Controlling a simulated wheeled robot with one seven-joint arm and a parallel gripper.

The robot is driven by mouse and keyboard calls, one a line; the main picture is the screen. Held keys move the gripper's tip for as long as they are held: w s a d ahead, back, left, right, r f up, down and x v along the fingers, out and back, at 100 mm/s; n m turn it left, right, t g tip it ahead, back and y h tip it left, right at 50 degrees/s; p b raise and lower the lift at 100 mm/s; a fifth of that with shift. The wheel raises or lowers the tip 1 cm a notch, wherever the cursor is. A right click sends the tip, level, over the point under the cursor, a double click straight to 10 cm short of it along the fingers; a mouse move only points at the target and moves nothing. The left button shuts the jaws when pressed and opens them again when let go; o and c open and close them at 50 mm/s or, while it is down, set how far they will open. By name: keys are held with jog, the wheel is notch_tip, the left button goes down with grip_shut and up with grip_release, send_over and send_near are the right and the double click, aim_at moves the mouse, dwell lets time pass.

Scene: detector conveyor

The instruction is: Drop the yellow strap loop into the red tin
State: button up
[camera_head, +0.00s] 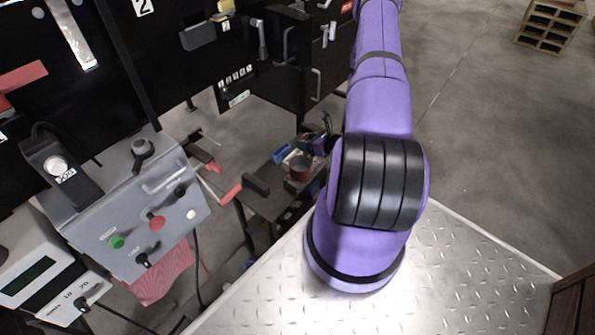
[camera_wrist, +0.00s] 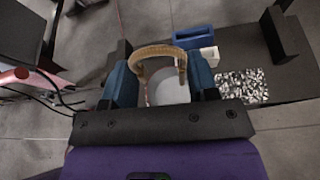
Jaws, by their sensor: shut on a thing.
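The red tin (camera_head: 299,168) stands on a dark low table, left of my arm in the head view. In the wrist view, a pale round surface (camera_wrist: 168,90) shows between and below the fingers; it looks like the inside of the tin. The yellow strap loop (camera_wrist: 157,50) shows tan in the wrist view and arches between my two blue fingers. My gripper (camera_wrist: 161,72) is shut on the loop and appears above the tin. In the head view my gripper (camera_head: 318,143) is small and partly hidden by my arm, and the loop cannot be made out.
A blue block (camera_wrist: 193,37) and a white block (camera_wrist: 210,55) lie beside the tin. A speckled patch (camera_wrist: 242,87) and an upright black block (camera_wrist: 285,38) are on the table's right in the wrist view. A grey control box (camera_head: 135,215) stands left in the head view.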

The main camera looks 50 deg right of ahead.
jog(key=shift+f, duration=2.45)
jog(key=o, duration=1)
jog(key=v, duration=1)
jog(key=shift+s, duration=0.35)
jog(key=shift+r, duration=0.2)
